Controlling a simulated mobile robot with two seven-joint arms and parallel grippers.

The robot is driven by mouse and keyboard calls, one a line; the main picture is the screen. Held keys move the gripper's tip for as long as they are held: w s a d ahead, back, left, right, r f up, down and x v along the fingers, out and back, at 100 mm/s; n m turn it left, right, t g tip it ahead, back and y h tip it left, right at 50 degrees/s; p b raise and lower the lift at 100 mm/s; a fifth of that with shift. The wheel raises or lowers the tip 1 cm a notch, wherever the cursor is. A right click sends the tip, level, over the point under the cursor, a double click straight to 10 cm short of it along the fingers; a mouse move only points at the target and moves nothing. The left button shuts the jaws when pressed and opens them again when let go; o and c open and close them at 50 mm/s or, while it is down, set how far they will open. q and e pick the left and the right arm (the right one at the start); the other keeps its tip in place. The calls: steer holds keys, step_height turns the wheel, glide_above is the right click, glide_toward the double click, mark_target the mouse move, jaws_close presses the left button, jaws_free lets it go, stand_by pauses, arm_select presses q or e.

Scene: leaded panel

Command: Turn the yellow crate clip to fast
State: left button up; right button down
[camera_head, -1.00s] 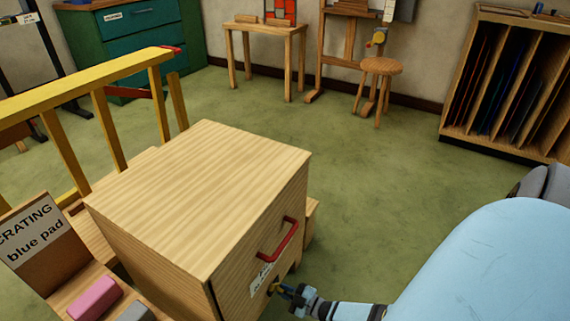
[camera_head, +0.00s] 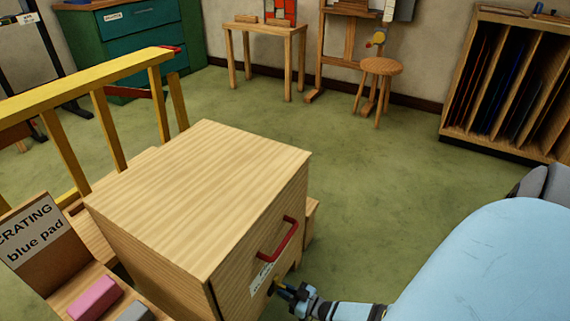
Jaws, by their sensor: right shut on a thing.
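The wooden crate (camera_head: 200,190) stands at the lower middle, with a red handle (camera_head: 279,240) and a white label (camera_head: 261,278) on its right-hand side. My right gripper (camera_head: 284,289) is at that side, low and below the handle. It is shut on the yellow crate clip (camera_head: 277,281), of which only a small bit shows past the dark fingers. The clip's exact angle is hard to tell because the gripper hides most of it. My left gripper is not in view.
A yellow rail (camera_head: 90,83) runs behind the crate at left. A sign reading "CRATING blue pad" (camera_head: 32,234) stands at lower left, with a pink block (camera_head: 95,297) and a grey block (camera_head: 135,312) in front. The green floor (camera_head: 390,190) right of the crate is clear.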

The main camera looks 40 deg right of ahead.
stand_by(0.4)
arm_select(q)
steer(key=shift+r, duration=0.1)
arm_select(e)
steer(key=c, duration=1.2)
jaws_free()
steer(key=shift+o, duration=0.2)
arm_select(q)
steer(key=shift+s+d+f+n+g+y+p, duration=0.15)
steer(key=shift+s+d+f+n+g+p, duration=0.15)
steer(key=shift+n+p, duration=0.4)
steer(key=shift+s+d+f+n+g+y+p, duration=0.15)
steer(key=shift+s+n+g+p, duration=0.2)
steer(key=shift+p, duration=0.5)
arm_select(e)
steer(key=v, duration=1.4)
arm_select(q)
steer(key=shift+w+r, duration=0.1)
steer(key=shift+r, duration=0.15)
